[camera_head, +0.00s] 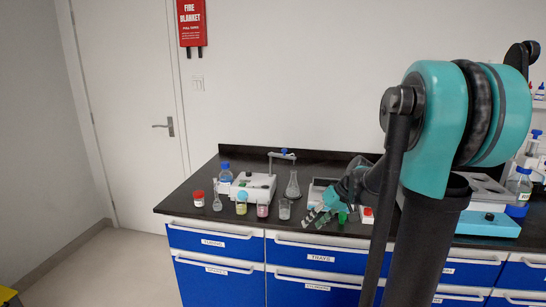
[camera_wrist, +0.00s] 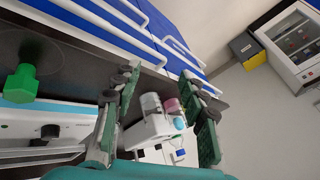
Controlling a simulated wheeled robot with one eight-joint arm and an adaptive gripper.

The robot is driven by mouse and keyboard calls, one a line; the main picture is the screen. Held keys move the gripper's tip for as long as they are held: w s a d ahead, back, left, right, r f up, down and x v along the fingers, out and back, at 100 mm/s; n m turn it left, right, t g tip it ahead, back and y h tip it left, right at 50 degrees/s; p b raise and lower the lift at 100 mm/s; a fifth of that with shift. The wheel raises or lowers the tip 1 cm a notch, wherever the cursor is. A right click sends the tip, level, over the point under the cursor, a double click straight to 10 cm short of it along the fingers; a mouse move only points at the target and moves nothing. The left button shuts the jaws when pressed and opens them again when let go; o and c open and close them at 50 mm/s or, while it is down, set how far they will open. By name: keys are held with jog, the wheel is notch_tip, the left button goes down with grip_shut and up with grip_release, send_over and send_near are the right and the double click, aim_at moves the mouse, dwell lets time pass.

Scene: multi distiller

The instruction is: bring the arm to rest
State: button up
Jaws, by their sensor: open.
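My gripper (camera_head: 318,214) is at the end of my teal and black arm, over the front edge of the dark bench (camera_head: 185,200) in the head view. In the wrist view my gripper (camera_wrist: 166,95) has its two green-padded fingers spread apart, with nothing held between them.
A green hexagonal piece (camera_wrist: 22,84) stands near the gripper in the wrist view. Open floor lies at left.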

jog(key=s+d+f+m+h, duration=0.1)
jog(key=s+f+h, duration=0.1)
jog(key=s, duration=0.4)
jog(key=s+d+f+m+t+h, duration=0.1)
jog(key=s+d+f+h, duration=0.1)
jog(key=s+f, duration=0.2)
jog(key=s+d+f+m+h, duration=0.1)
jog(key=s+f, duration=0.3)
jog(key=s, duration=0.5)
jog(key=shift+s+d+m+h, duration=0.25)
jog(key=shift+d+m+h, duration=0.15)
jog(key=shift+d, duration=0.05)
